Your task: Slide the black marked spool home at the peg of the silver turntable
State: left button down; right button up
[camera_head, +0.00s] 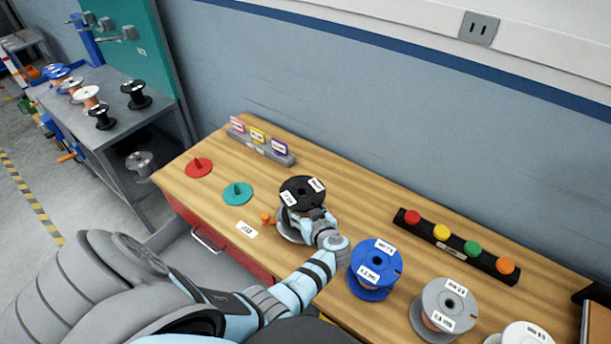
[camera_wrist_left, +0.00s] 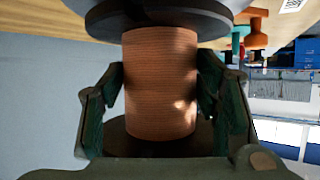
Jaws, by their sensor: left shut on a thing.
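The black spool (camera_head: 303,190) with white labels on its top flange is over the silver turntable (camera_head: 284,232) in the head view. Only an edge of the turntable shows below the spool, and its peg is hidden. Whether the spool rests on it or hangs just above, I cannot tell. My left gripper (camera_head: 314,222) is shut on the black spool, coming from the near right. In the left wrist view its fingers (camera_wrist_left: 160,100) stand on both sides of the copper-coloured winding (camera_wrist_left: 160,80), between the dark flanges. My right gripper is not in view.
A teal disc (camera_head: 237,194) and a red disc (camera_head: 199,168) lie further left. A blue spool (camera_head: 375,270) and a grey spool (camera_head: 445,308) stand right of my arm. A button bar (camera_head: 455,245) lies behind them.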

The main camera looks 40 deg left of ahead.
pick_arm(q)
jog(key=shift+f, duration=0.1)
jog(key=shift+f+b, duration=0.65)
jog(key=shift+f, duration=0.05)
jog(key=shift+s+d, duration=0.1)
jog(key=shift+c, duration=2.4)
grip_release()
jog(key=shift+f, duration=0.1)
